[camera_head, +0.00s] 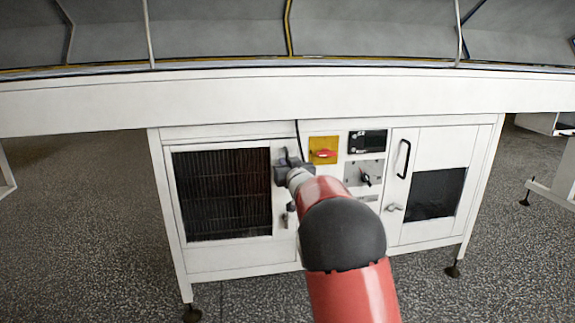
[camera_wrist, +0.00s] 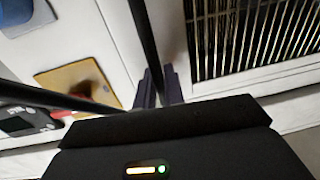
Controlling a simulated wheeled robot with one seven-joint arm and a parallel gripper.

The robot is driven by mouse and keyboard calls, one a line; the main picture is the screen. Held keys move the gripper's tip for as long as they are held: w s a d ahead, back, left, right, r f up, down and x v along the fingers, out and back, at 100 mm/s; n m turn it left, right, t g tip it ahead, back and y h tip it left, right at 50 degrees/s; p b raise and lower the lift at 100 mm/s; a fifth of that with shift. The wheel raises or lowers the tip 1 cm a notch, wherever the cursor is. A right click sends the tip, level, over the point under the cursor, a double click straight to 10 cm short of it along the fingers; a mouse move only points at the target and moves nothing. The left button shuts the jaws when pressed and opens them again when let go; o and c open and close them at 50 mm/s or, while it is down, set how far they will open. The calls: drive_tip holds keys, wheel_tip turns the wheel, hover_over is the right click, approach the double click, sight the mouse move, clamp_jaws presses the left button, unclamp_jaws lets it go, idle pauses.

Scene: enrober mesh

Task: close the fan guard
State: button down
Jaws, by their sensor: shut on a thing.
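The fan guard (camera_head: 222,195) is the white-framed door with a dark grille at the left of the cabinet front. In the wrist view, its grille (camera_wrist: 255,35) is at the upper right. My gripper (camera_head: 290,166) is at the guard's right edge, near its top. In the wrist view, my gripper (camera_wrist: 159,88) is shut on a thin black bar (camera_wrist: 148,45), which looks like the guard's handle. The guard looks close to flush with the cabinet front; I cannot tell whether a gap remains. My arm and gripper hide part of its right edge.
Right of the guard are a yellow panel with a red switch (camera_head: 323,151), a black display (camera_head: 367,142) and a rotary switch (camera_head: 364,174). A second door (camera_head: 432,150) with a black handle is farther right. The conveyor body (camera_head: 300,98) overhangs above. The speckled floor in front is clear.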

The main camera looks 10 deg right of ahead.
drive_tip(key=shift+w+r, duration=0.1)
drive_tip(key=shift+w, duration=0.45)
drive_tip(key=c, duration=1.6)
unclamp_jaws()
drive_tip(key=shift+w, duration=0.1)
drive_tip(key=shift+c, duration=0.2)
drive_tip(key=s, duration=0.7)
drive_tip(key=shift+s+d+b, duration=0.3)
drive_tip(key=shift+s+d, duration=0.05)
drive_tip(key=shift+s, duration=0.05)
drive_tip(key=s+d+r+m+g+h+p, duration=0.1)
drive_tip(key=s+r+g+p, duration=0.15)
drive_tip(key=s, duration=0.65)
drive_tip(key=s+d+r+m+g+h+p, duration=0.1)
drive_tip(key=s+r+g+p, duration=0.15)
drive_tip(key=s, duration=0.75)
drive_tip(key=s+a+f+g+p, duration=0.1)
drive_tip(key=s+g, duration=0.1)
drive_tip(key=s, duration=0.7)
drive_tip(key=s+a+f+g+p, duration=0.1)
drive_tip(key=s+f+g, duration=0.1)
drive_tip(key=s, duration=0.7)
drive_tip(key=s+a+f+n+g+p, duration=0.1)
drive_tip(key=s+f+g+p, duration=0.1)
drive_tip(key=s, duration=0.7)
drive_tip(key=shift+a+f+g, duration=0.15)
drive_tip(key=shift+a+g, duration=0.15)
drive_tip(key=shift+g, duration=0.4)
